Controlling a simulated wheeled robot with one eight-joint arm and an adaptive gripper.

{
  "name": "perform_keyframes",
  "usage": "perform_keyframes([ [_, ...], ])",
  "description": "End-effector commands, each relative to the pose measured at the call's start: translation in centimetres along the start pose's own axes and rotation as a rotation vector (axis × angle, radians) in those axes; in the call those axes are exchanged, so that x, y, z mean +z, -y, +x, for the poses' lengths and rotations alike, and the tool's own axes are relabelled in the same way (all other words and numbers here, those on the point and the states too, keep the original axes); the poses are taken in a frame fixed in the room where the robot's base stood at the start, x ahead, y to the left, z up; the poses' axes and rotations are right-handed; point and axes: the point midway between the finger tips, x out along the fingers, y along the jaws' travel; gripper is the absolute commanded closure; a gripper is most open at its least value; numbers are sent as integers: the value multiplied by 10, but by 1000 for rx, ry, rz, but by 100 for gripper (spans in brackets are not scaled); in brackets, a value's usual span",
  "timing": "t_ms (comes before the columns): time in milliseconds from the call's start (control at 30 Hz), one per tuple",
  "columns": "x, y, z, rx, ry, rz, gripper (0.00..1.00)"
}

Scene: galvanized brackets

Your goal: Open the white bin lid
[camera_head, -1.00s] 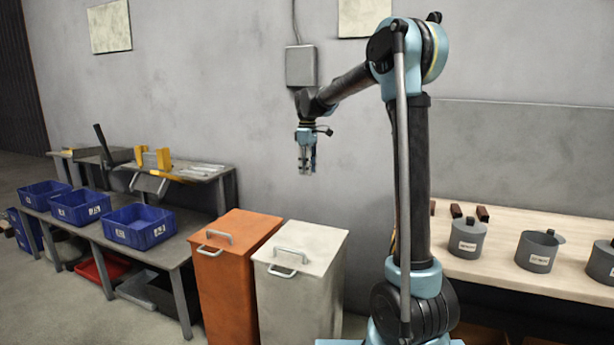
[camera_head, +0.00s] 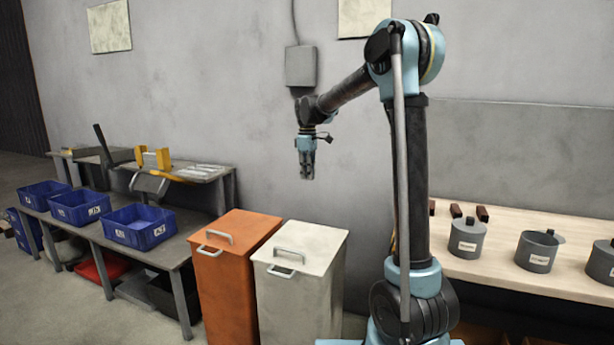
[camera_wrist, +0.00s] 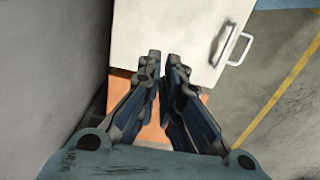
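The white bin (camera_head: 322,285) stands with its lid (camera_head: 317,238) shut and level. The lid's metal handle (camera_head: 290,254) is near its front edge, with another pale handle just below it. In the wrist view the white lid (camera_wrist: 175,30) lies beyond my fingertips, with its handles (camera_wrist: 238,47) to their right. My gripper (camera_head: 307,177) hangs pointing down, well above and behind the lid, and touches nothing. In the wrist view my gripper's fingertips (camera_wrist: 164,64) are close together, with a narrow empty gap between them.
An orange bin (camera_head: 236,237) stands directly left of the white one; an orange patch shows between my fingers. A shelf bench with blue crates (camera_head: 139,226) is further left. A wooden table (camera_head: 500,268) with grey pots is at right. The wall (camera_wrist: 45,60) is close.

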Motion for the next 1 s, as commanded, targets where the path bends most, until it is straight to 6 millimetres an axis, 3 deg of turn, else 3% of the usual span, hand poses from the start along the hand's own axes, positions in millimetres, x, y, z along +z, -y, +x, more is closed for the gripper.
perform_keyframes([
  [67,0,0,0,0,0,0,68],
  [533,-1,0,-9,0,0,-1,68],
  [1000,-1,0,-89,-1,0,-1,68],
])
